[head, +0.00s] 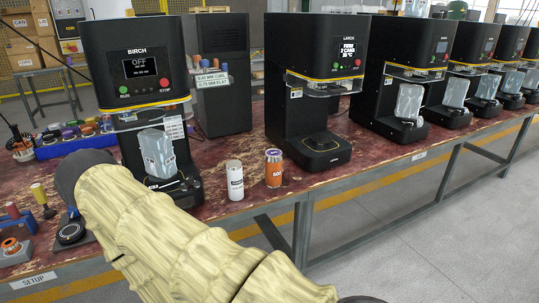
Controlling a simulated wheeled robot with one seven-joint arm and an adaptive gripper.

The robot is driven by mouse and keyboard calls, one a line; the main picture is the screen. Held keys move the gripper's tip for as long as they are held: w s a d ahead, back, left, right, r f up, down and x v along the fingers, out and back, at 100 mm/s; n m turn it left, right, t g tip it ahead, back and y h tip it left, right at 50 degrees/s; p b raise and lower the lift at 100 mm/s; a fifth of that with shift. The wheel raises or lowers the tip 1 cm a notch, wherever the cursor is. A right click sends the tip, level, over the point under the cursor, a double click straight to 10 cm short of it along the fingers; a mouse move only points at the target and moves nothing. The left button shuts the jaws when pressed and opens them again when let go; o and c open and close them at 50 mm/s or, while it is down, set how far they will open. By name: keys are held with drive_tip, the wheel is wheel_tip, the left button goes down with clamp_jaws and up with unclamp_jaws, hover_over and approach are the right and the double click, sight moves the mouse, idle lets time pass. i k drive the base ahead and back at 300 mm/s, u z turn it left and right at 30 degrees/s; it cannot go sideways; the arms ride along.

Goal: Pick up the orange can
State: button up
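The orange can (273,172) stands upright near the front edge of the worktable, with a bare metal-looking upper part and a dark top. A white and silver can (235,181) stands upright just to its left, with a small gap between them. My arm, in a beige sleeve, crosses the lower left foreground and covers part of the table front. Its dark rounded end is left of the cans, and no gripper fingers show. Nothing visible touches the orange can.
The BIRCH machine (142,67) stands left of the cans, its screen reading OFF. The LARCH machine (318,60) stands right of them. More similar machines run along the table (215,205) to the right. A blue rack (72,146) and small tools crowd the left.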

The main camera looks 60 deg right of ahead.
sight(274, 167)
drive_tip(key=z, duration=0.8)
drive_tip(key=i, duration=0.95)
drive_tip(key=z, duration=0.95)
